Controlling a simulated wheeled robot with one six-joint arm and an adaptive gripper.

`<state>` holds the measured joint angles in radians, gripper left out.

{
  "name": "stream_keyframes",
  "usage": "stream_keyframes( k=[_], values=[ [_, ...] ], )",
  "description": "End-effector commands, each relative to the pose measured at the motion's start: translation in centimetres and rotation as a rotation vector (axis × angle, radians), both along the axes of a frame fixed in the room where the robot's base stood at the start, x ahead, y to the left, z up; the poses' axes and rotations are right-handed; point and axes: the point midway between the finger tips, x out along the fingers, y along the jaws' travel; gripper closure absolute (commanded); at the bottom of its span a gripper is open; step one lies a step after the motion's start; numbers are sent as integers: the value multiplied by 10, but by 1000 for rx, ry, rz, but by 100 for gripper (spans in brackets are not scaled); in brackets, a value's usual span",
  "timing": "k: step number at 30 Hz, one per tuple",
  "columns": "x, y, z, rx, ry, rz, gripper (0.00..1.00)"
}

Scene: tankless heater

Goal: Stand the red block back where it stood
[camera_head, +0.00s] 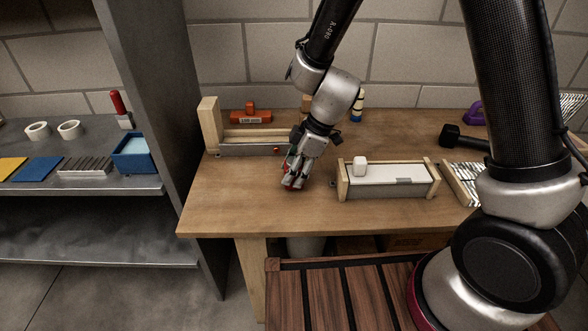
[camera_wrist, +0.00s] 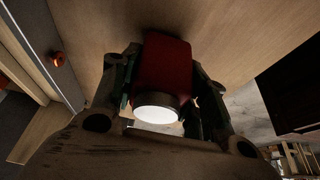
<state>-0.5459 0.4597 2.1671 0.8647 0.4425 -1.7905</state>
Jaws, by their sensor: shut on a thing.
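My gripper (camera_head: 293,182) is low over the wooden bench, left of the middle. It is shut on the red block (camera_wrist: 165,62), which shows between the two fingers in the wrist view. In the head view only a small bit of red (camera_head: 291,188) shows at the fingertips; the fingers hide the rest. A pale round disc with a dark rim shows at the near end of the block in the wrist view. I cannot tell whether the block touches the bench (camera_head: 235,200), and no mark of its former place is clear to me.
Behind and left of my gripper is a wood-and-grey fixture (camera_head: 245,150) with a red knob (camera_wrist: 58,59). A wooden-ended fixture (camera_head: 410,190) with a white block (camera_head: 360,167) stands to the right. An orange-red piece (camera_head: 252,117) sits behind. The bench's front left is clear.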

Motion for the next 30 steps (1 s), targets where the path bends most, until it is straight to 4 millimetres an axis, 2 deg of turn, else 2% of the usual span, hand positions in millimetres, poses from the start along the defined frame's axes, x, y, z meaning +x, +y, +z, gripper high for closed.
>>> stream_keyframes(
  k=[27, 28, 30],
  values=[
    [0, 0, -11, 1, 0, 0, 89],
    [0, 0, -11, 1, 0, 0, 52],
    [0, 0, -11, 1, 0, 0, 39]
  ],
)
